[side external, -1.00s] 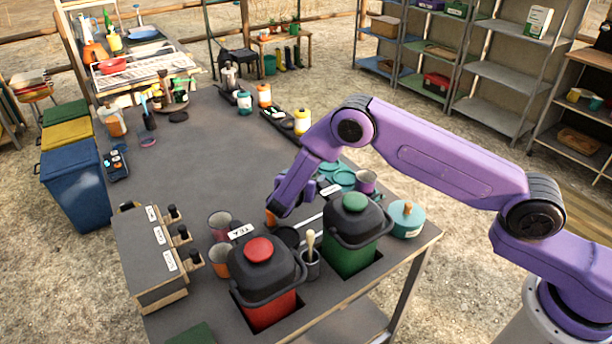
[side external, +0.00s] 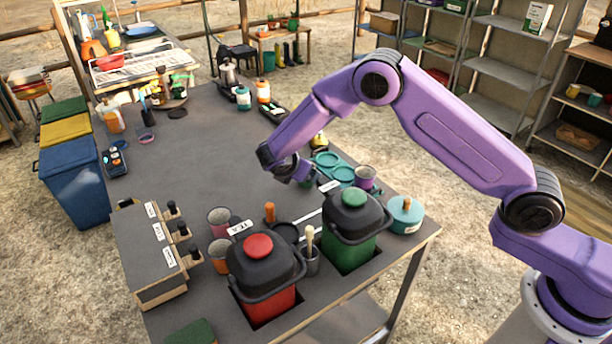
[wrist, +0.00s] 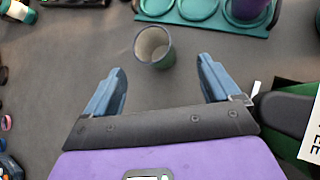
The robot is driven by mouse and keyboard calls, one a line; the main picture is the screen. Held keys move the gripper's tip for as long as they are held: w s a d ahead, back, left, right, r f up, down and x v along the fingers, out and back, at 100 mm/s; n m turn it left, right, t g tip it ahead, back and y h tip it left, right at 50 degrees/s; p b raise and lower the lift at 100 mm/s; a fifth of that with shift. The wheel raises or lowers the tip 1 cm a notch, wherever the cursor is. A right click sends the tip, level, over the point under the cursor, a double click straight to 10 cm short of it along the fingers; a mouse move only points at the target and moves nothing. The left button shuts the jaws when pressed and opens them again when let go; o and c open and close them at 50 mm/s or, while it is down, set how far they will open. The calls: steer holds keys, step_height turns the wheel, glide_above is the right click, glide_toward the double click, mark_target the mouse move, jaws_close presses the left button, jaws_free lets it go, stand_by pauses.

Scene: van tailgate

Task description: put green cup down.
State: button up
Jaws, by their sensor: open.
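The green cup (wrist: 153,50) stands on the grey table in the wrist view, with its pale inside facing up. It sits just past the fingertips, roughly midway between them, and neither finger touches it. My gripper (wrist: 162,66) is open, with its two blue fingers spread wide and nothing clasped. In the side view my gripper (side external: 292,172) is low over the table, left of the teal tray (side external: 322,158). The wrist hides most of the area around the fingertips there, so the cup is hard to make out. The tray (wrist: 173,17) lies beyond the cup in the wrist view.
A purple cup (side external: 365,179) stands at the tray's right end. A green-bodied bin (side external: 348,250) and a red-bodied bin (side external: 270,302) are set into the table's near side. An orange-handled tool (side external: 269,212) stands near them. The table's middle left is clear.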

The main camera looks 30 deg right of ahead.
steer(key=w+d+r+m+g+y, duration=0.1)
steer(key=d+r+m+g+y, duration=0.25)
steer(key=m, duration=0.85)
steer(key=w+d+r+m+y, duration=0.15)
steer(key=r+m+y, duration=0.35)
steer(key=m, duration=0.6)
steer(key=shift+h, duration=0.35)
steer(key=f, duration=0.3)
steer(key=w+f, duration=0.1)
steer(key=f, duration=0.6)
steer(key=shift+w+d+f, duration=0.1)
steer(key=shift+w+f, duration=0.05)
steer(key=shift+f, duration=0.25)
steer(key=shift+w+f, duration=0.2)
steer(key=shift+f, duration=0.65)
steer(key=shift+w+f, duration=0.2)
steer(key=shift+f, duration=0.6)
steer(key=shift+w+f, duration=0.2)
steer(key=shift+f, duration=0.65)
steer(key=shift+r, duration=0.1)
steer(key=c, duration=1.2)
